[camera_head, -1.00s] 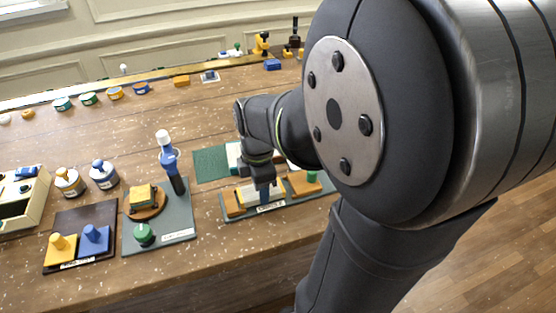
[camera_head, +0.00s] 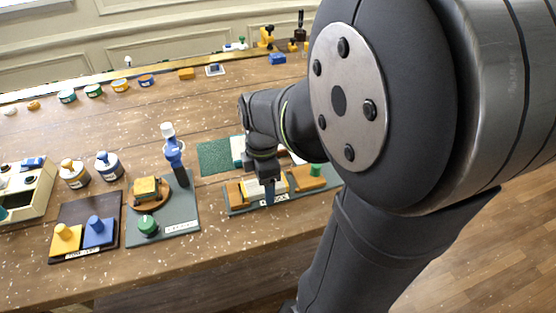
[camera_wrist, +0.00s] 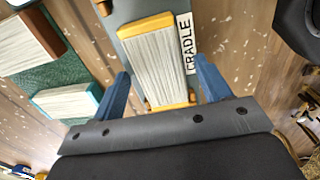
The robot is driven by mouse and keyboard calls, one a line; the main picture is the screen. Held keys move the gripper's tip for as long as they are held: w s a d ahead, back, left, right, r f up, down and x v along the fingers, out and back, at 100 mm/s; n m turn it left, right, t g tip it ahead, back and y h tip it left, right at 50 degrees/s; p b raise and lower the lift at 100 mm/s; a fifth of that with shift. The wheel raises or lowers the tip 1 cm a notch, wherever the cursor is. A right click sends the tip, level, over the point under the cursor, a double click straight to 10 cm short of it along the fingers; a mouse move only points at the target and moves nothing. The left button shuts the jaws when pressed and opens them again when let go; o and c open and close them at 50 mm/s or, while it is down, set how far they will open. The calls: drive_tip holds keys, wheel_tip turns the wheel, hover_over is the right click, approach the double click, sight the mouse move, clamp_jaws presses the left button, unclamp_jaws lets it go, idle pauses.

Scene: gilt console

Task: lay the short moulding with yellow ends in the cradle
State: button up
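The short white moulding with yellow ends (camera_wrist: 158,62) lies on the cradle board in the wrist view, lengthwise beside the label. It also shows in the head view (camera_head: 252,188), partly hidden by my gripper. The cradle (camera_wrist: 188,45) is a grey-green board labelled CRADLE; in the head view its base (camera_head: 232,209) carries orange blocks. My gripper (camera_wrist: 162,90) has its two blue fingers spread, one on each side of the moulding, with a visible gap on the left. In the head view my gripper (camera_head: 269,186) is low over the cradle.
A green mat (camera_wrist: 62,72) left of the cradle holds a moulding with brown ends (camera_wrist: 25,42) and one with teal ends (camera_wrist: 68,101). In the head view, a grey board with a blue-handled tool (camera_head: 175,152) stands to the left. Bare tabletop lies in front.

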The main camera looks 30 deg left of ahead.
wheel_tip(320, 180, up, 18)
drive_tip(key=shift+f, duration=0.25)
idle(0.3)
wheel_tip(320, 180, down, 18)
drive_tip(key=shift+r, duration=0.35)
idle(0.5)
